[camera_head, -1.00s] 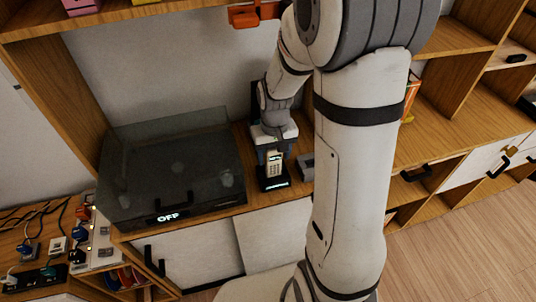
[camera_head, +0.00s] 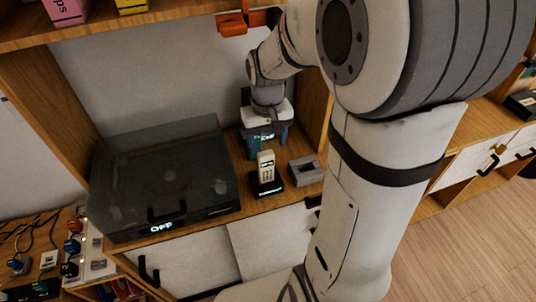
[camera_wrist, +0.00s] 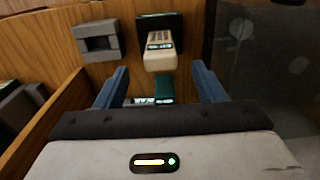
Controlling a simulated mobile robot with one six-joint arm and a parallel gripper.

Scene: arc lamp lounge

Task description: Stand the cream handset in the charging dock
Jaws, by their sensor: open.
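The cream handset (camera_head: 265,166) stands upright in the black charging dock (camera_head: 269,190), which has a lit front label. In the wrist view the handset (camera_wrist: 160,50) shows its keypad, with part of the dock (camera_wrist: 176,24) beyond it. My gripper (camera_head: 265,143) is behind the handset, towards the wall. In the wrist view its blue fingers (camera_wrist: 162,82) are wide apart, with the handset beyond their tips and no contact visible. The handset's lower end is hidden inside the dock.
A turntable (camera_head: 165,180) with a dark clear lid stands close left of the dock. A grey hollow block (camera_head: 305,171) sits close to its right. A dark device with a teal lit display (camera_wrist: 164,89) shows between my fingers. An orange bracket (camera_head: 241,22) hangs above.

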